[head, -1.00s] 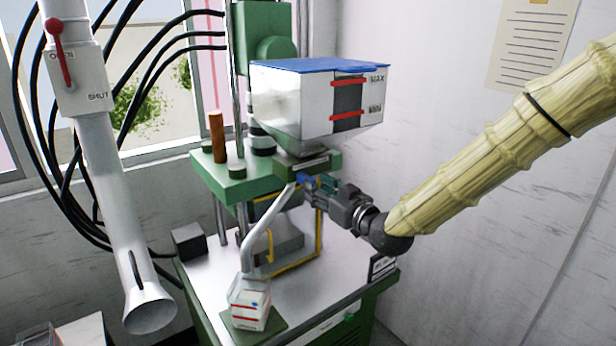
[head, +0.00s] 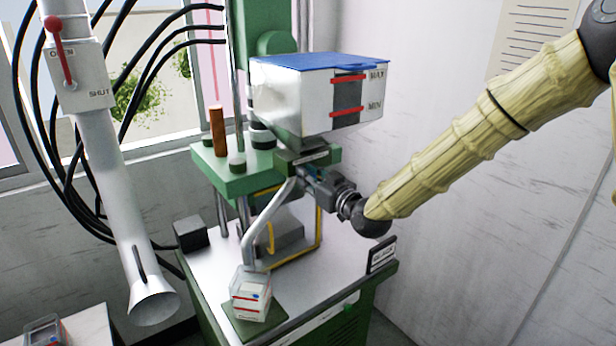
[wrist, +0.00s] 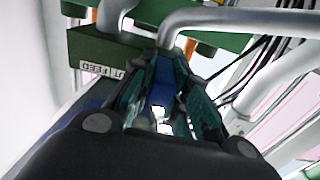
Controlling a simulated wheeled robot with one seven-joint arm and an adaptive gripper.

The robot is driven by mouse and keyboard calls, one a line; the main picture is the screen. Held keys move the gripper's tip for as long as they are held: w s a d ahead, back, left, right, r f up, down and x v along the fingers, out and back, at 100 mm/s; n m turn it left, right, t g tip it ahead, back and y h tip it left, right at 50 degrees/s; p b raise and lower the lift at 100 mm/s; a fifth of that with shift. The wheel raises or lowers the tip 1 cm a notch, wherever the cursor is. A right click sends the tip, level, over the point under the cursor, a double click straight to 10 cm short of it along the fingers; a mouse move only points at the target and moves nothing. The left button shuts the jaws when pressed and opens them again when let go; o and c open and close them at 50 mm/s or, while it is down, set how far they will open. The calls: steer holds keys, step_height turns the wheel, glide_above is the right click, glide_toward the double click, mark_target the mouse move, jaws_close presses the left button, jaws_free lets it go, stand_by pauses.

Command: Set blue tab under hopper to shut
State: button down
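The hopper (head: 290,100) is a pale box with a blue lid, mounted above the green machine plate (head: 235,172). My gripper (head: 308,178) is just below the hopper's neck, by the small green block (head: 330,154). In the wrist view my gripper (wrist: 165,75) has its teal-padded fingers on both sides of the blue tab (wrist: 162,80), which fills the narrow gap between them. The green block with a label ending "FEED" (wrist: 105,58) is beyond, at upper left. In the head view the tab is hidden by my gripper, so its exact setting cannot be read.
A bent grey pipe (head: 268,222) runs down beside my gripper to a clear box (head: 250,297) on the bench (head: 335,275). A yellow frame (head: 319,225) stands behind. At left, a pipe (head: 120,170) carries a red lever marked OPEN and SHUT.

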steer(key=shift+w+d, duration=0.1)
steer(key=w+d+b, duration=0.1)
steer(key=w+d, duration=0.1)
steer(key=d, duration=0.1)
steer(key=shift+w+d+b, duration=0.1)
steer(key=shift+b, duration=0.25)
steer(key=c, duration=1.4)
jaws_free()
steer(key=shift+o, duration=0.2)
steer(key=v, duration=1.2)
